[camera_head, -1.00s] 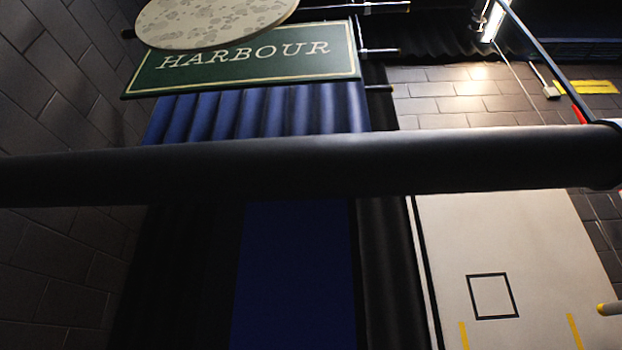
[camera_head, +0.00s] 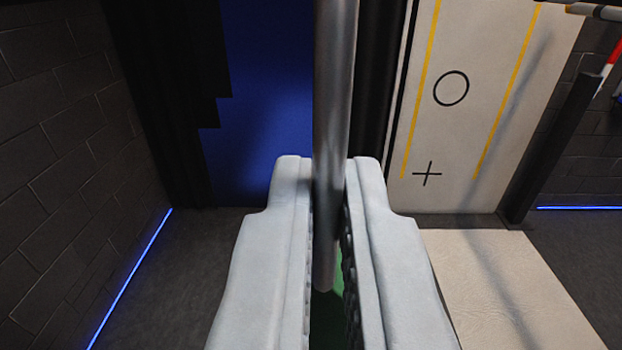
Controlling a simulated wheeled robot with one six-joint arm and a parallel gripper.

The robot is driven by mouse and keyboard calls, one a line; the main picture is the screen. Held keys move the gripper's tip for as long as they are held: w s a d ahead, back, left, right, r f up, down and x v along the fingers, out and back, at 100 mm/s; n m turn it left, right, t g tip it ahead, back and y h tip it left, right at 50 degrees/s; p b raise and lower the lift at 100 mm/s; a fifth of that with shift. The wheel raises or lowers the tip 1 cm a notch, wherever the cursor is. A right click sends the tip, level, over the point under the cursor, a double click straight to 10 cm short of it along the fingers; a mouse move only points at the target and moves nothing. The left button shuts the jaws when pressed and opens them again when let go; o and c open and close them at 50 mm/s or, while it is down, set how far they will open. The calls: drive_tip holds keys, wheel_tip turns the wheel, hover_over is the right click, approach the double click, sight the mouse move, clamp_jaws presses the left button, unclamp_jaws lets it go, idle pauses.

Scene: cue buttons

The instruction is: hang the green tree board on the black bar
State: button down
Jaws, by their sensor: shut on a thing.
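My gripper (camera_head: 327,205) shows as two pale grey fingers in the lower middle, closed around an upright grey metal rod (camera_head: 335,90). The rod runs down from the top edge of the picture and its lower end shows between the fingers. A small patch of green (camera_head: 338,268) shows in the gap beside and below the rod's end. It may be part of the green tree board; most of it is hidden by the fingers, and I cannot tell how it joins the rod. The black bar is not clearly in view.
A white panel (camera_head: 465,130) with yellow stripes, a circle and a cross stands behind on the right. A pale wooden board (camera_head: 510,290) lies on the dark floor. A dark post (camera_head: 560,145) stands at the right. Blue and black drapes hang behind, with a brick wall (camera_head: 60,140) at left.

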drive_tip(key=w+f, duration=0.2)
drive_tip(key=w, duration=1.3)
drive_tip(key=shift+w+f, duration=0.35)
drive_tip(key=shift+w, duration=0.05)
idle(2.2)
idle(0.3)
drive_tip(key=c, duration=1.5)
unclamp_jaws()
drive_tip(key=o, duration=0.5)
drive_tip(key=shift+f, duration=0.2)
drive_tip(key=shift+s+r, duration=0.1)
